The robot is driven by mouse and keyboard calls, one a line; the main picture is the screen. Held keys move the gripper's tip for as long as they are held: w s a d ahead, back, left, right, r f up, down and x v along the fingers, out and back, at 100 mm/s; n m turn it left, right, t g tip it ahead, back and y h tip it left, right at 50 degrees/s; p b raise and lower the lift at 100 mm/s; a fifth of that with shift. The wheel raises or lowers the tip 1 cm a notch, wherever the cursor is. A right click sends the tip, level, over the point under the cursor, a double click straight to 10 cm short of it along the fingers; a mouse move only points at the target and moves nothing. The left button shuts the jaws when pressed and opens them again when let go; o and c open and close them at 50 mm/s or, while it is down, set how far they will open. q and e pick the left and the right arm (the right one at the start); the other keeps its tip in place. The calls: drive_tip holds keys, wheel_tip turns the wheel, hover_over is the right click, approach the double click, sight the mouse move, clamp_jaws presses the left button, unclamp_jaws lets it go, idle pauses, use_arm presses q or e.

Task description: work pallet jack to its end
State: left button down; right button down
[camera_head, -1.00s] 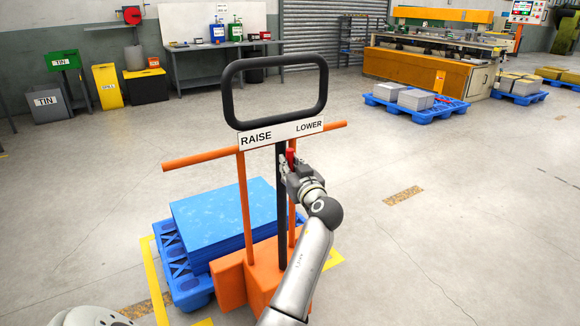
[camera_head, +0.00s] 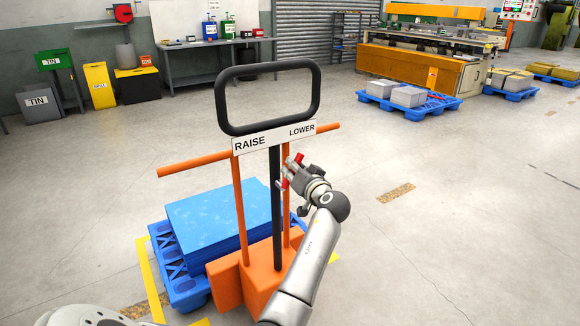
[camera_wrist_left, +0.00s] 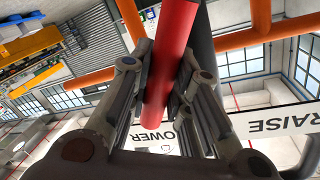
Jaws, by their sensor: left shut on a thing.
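The pallet jack (camera_head: 263,285) is orange, with a dark upright post (camera_head: 275,205) and a black loop handle (camera_head: 313,92). A white sign (camera_head: 274,138) under the loop reads RAISE at left and LOWER at right. My left gripper (camera_head: 289,174) is just right of the post, below LOWER. It is shut on a red lever (camera_head: 298,157), whose ends show on either side of the fingers. In the left wrist view the red lever (camera_wrist_left: 173,45) runs between both fingers, beside the dark post (camera_wrist_left: 203,45). My right gripper is not in view.
Blue sheets (camera_head: 218,215) are stacked on a blue pallet (camera_head: 190,292) behind the jack, by yellow floor lines. An orange crossbar (camera_head: 190,163) sticks out on both sides. Open floor lies to the right. Bins, a bench and a press line stand farther back.

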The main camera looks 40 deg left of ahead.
use_arm(q)
drive_tip(key=shift+w+d+f+m, duration=0.1)
drive_tip(key=shift+w+f+m, duration=0.25)
drive_tip(key=shift+m, duration=0.45)
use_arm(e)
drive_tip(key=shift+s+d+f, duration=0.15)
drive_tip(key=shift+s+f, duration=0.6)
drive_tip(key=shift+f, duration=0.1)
use_arm(q)
drive_tip(key=c, duration=1.3)
unclamp_jaws()
drive_tip(key=v, duration=1.2)
drive_tip(key=shift+w+d+r, duration=0.1)
drive_tip(key=shift+w+r, duration=0.05)
